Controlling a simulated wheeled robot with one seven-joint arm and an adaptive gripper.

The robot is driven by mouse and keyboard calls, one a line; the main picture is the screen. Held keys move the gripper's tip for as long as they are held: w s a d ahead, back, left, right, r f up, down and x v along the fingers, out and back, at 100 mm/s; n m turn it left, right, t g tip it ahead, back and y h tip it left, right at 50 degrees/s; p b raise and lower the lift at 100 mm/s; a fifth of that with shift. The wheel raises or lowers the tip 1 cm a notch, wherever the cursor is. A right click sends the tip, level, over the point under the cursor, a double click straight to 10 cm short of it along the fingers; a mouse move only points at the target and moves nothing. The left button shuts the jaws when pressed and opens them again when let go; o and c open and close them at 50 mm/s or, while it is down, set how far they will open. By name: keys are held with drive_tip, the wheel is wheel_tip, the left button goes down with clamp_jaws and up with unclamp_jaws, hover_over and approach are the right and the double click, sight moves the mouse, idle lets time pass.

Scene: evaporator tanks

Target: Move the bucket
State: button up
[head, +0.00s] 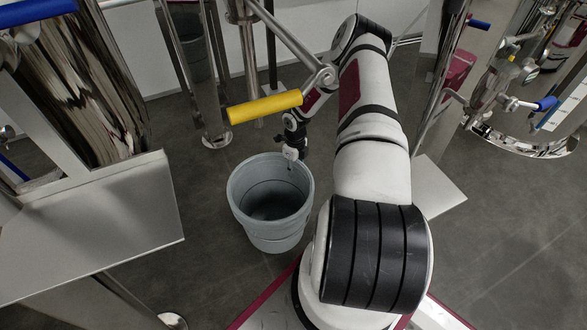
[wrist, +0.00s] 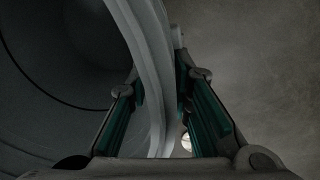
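The bucket (head: 270,237) is grey, round and open-topped. It stands upright on the floor left of my arm in the head view, and looks empty. My gripper (head: 292,168) is at its back right rim. In the wrist view, the bucket rim (wrist: 150,60) runs between the two green-padded fingers of my gripper (wrist: 160,85), one inside the bucket and one outside. The fingers are spread, with narrow gaps beside the rim lower in the view. Near the tips the rim looks close to both fingers, and contact is hard to judge.
A yellow handle (head: 265,107) sticks out just above and behind the bucket. A metal plate (head: 95,225) on a stand is close on the left. A shiny tank (head: 90,90) rises behind it. Steel legs (head: 205,100) stand behind. Grey floor is free around the bucket's front left.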

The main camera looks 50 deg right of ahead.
drive_tip(key=shift+r, duration=0.1)
wheel_tip(320, 180, up, 12)
drive_tip(key=shift+d, duration=0.35)
idle(0.4)
drive_tip(key=shift+w, duration=0.1)
idle(0.4)
